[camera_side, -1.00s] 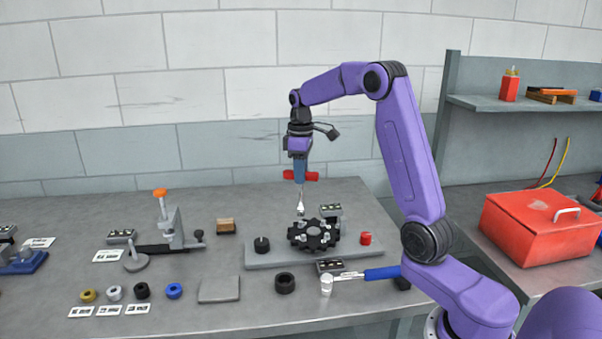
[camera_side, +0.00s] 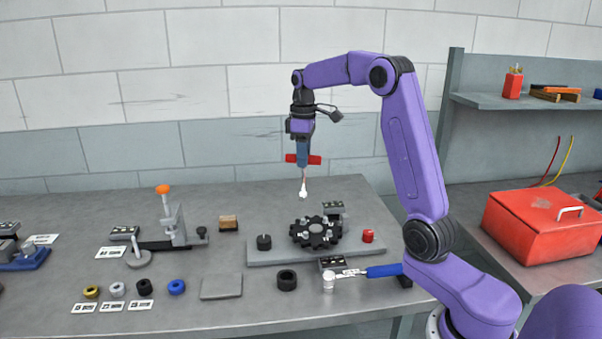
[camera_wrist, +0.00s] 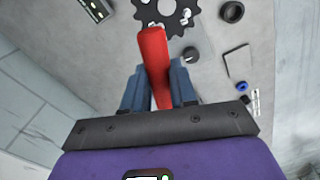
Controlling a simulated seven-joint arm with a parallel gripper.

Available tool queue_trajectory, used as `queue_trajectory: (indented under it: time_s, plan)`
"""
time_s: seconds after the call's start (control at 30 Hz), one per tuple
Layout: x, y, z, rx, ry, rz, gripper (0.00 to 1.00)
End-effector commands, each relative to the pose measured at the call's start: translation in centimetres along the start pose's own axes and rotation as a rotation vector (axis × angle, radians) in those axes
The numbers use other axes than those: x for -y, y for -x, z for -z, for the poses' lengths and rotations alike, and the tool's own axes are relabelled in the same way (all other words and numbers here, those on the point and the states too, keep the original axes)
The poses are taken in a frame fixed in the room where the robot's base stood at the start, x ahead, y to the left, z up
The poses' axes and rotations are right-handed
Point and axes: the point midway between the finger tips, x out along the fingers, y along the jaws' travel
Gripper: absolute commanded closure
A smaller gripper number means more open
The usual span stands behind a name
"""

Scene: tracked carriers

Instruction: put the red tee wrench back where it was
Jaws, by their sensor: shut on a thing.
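My gripper (camera_side: 303,157) is shut on the red tee wrench (camera_side: 315,160) and holds it upright in the air, above and behind the black toothed carrier (camera_side: 316,233). The wrench's red crossbar sticks out on both sides of the fingers and its silver shaft points down, its tip clear of everything. In the wrist view the red bar (camera_wrist: 155,68) lies between the blue fingers of my gripper (camera_wrist: 160,85). The carrier sits on a grey base plate (camera_side: 268,256) and partly shows in the wrist view (camera_wrist: 168,18).
A blue-handled wrench (camera_side: 382,271) lies at the front, beside a black ring (camera_side: 287,280). A clamp fixture with an orange knob (camera_side: 163,189) stands left. A red toolbox (camera_side: 540,228) is at right. The table behind the base plate is mostly clear.

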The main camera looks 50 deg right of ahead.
Motion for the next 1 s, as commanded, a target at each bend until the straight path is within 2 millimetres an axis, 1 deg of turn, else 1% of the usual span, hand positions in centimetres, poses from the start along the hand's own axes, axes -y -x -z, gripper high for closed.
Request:
queue_trajectory:
  time_s: [0.17, 0.27, 0.37, 0.47, 0.5, 0.63, 0.8, 0.9, 1.0]
  plan:
    - [0.3, 0.1, 0.0, -0.001, 0.004, -0.001, 1.00]
    - [1.6, 0.6, -0.1, -0.002, 0.020, -0.002, 1.00]
    - [3.9, 1.2, -0.5, -0.003, 0.047, -0.003, 1.00]
    - [6.9, 1.8, -1.3, -0.004, 0.084, -0.003, 1.00]
    - [8.2, 1.9, -1.7, -0.003, 0.100, -0.003, 1.00]
    - [12.1, 2.2, -3.2, -0.004, 0.149, -0.003, 1.00]
    - [16.9, 1.9, -5.7, -0.004, 0.215, -0.003, 1.00]
    - [19.4, 1.4, -7.4, -0.004, 0.253, -0.002, 1.00]
    - [21.4, 0.7, -9.0, -0.004, 0.286, -0.003, 1.00]
